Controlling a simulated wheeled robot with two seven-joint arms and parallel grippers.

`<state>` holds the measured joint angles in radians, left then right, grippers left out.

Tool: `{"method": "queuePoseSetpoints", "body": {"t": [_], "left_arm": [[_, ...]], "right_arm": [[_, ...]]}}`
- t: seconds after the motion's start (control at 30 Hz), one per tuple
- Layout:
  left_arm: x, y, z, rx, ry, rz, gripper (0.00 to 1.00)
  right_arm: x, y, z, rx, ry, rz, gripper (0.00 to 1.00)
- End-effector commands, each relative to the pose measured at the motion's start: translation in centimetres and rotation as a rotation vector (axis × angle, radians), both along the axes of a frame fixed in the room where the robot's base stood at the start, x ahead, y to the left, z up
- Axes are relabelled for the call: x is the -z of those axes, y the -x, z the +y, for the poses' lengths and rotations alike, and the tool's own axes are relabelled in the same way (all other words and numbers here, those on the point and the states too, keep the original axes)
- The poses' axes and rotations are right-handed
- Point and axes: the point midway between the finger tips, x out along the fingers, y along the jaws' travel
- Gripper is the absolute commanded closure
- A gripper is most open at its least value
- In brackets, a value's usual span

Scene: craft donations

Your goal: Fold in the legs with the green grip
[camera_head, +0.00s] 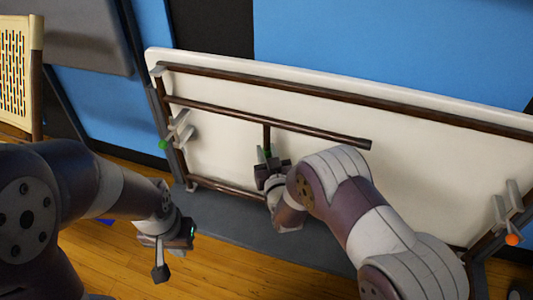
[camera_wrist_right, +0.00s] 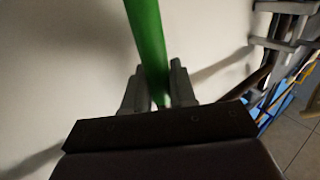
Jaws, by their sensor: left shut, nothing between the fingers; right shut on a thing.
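A folding table stands on its long edge, its white underside (camera_head: 425,165) facing me. A dark brown leg frame (camera_head: 320,132) reaches from the table's left end toward the middle, roughly along the underside; any remaining gap is hard to judge. Its crossbar (camera_head: 267,136) carries a green grip (camera_head: 267,153). My right gripper (camera_head: 268,163) is shut on the green grip, which shows as a green bar (camera_wrist_right: 146,35) between the fingers in the right wrist view. The frame's lower part is partly hidden by my right arm. My left gripper (camera_head: 162,262) is shut and empty, low at left, apart from the table.
A grey latch with a green knob (camera_head: 163,144) is at the table's left end. Another with an orange knob (camera_head: 512,239) is at its right end. A grey base (camera_head: 235,240) lies below the table. A wooden-framed rack (camera_head: 18,75) stands far left.

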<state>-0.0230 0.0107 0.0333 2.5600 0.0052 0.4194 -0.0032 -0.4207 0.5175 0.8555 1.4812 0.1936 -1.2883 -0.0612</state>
Motion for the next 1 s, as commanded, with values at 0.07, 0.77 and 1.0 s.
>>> {"method": "queuePoseSetpoints", "body": {"t": [0.07,0.77,1.0], "left_arm": [[-0.1,0.0,0.0,0.0,0.0,0.0,1.0],[-0.1,0.0,0.0,0.0,0.0,0.0,1.0],[-1.5,0.0,0.0,0.0,0.0,0.0,1.0]], "right_arm": [[0.0,-0.8,-0.4,0.003,0.0,0.001,1.0],[0.0,-1.2,-0.5,0.002,0.0,0.0,0.56],[-0.6,2.2,-0.3,0.001,0.002,0.004,0.56]]}}
